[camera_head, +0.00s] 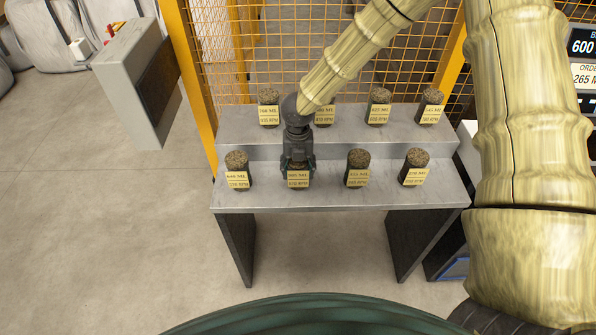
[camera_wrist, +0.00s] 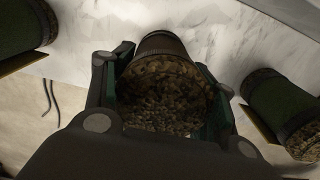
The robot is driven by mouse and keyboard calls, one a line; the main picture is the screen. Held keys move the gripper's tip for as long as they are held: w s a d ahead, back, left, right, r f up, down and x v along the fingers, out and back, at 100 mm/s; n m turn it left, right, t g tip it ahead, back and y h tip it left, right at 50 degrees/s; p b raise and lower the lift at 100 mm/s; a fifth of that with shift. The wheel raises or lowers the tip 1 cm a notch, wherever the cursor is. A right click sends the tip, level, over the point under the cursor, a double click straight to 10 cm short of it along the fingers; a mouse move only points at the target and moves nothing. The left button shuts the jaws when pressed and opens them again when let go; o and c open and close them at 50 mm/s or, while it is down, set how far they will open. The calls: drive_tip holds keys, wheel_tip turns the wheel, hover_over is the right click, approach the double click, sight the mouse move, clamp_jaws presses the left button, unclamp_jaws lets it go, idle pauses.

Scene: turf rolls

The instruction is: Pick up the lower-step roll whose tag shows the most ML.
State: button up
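Several dark turf rolls with yellow tags stand upright on the lower step (camera_head: 335,199). My gripper (camera_head: 298,166) is over the second roll from the left (camera_head: 298,182); its tag appears to read 905 ML. In the wrist view this roll's speckled brown top (camera_wrist: 165,92) lies between my two fingers (camera_wrist: 165,75). I cannot tell whether the fingers press on it. The leftmost roll (camera_head: 237,168) appears to read 646 ML. The third roll (camera_head: 358,168) appears to read 331 ML and the rightmost (camera_head: 416,167) 274 ML, both small and blurry.
The upper step (camera_head: 350,134) behind holds more tagged rolls, including one at the left (camera_head: 268,107) and one at the right (camera_head: 431,106). An orange mesh fence (camera_head: 270,50) stands behind. In the wrist view, neighbouring rolls flank my gripper at left (camera_wrist: 22,28) and right (camera_wrist: 280,112).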

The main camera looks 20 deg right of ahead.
drive_tip(key=c, duration=0.3)
drive_tip(key=shift+r, duration=0.15)
